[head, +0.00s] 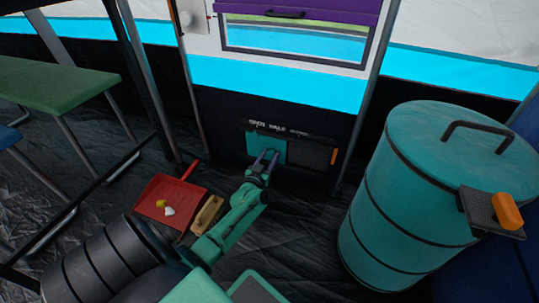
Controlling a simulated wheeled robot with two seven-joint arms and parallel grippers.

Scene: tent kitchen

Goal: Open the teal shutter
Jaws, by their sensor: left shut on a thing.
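The teal shutter (267,143) is a small flat panel low on the dark tent wall, in the head view's middle. It covers the left part of a dark frame, and a grey mesh-like opening (308,155) shows to its right. My left gripper (264,158) reaches up to the shutter from below and is shut on it at its lower part. The fingers hide the exact contact and any handle. My right gripper is not in view.
A teal drum (405,200) stands close on the right. A red dustpan (172,198) with small scraps and a tan brush (208,214) lie left of my arm. A green bench (55,82) stands at left. A purple shutter (300,8) is higher up.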

